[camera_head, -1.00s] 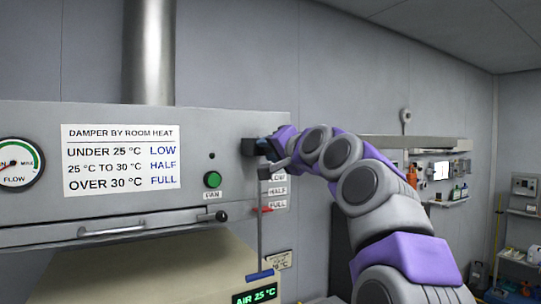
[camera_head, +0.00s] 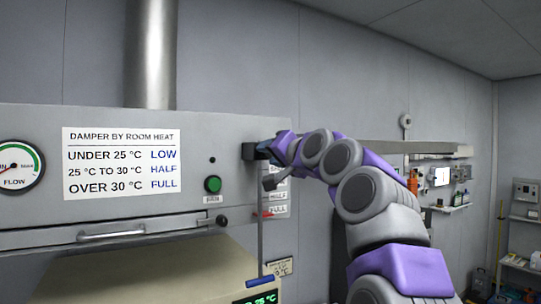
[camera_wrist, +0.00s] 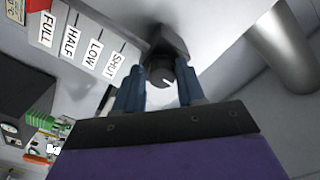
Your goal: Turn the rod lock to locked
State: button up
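The rod lock is a dark block (camera_head: 249,151) at the upper right of the grey panel, above a thin vertical rod (camera_head: 260,240). In the wrist view its dark round knob (camera_wrist: 160,72) shows a pale mark and sits between my two blue fingers. My gripper (camera_head: 272,150) reaches it from the right; it also shows in the wrist view (camera_wrist: 161,78). The fingers lie close against both sides of the knob and appear shut on it. The lock's own lettering, if any, is not visible.
A label strip beside the rod reads SHUT (camera_wrist: 113,64), LOW, HALF and FULL. A red pointer (camera_head: 263,214) stands near FULL. A blue grip (camera_head: 259,282) is at the rod's bottom.

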jog(key=shift+o, duration=0.7)
jog(key=shift+w, duration=0.15)
jog(key=shift+o, duration=0.9)
jog(key=shift+s, duration=0.2)
jog(key=shift+s+d, duration=0.1)
jog(key=shift+d, duration=0.05)
jog(key=b+v, duration=0.2)
jog(key=v, duration=1.5)
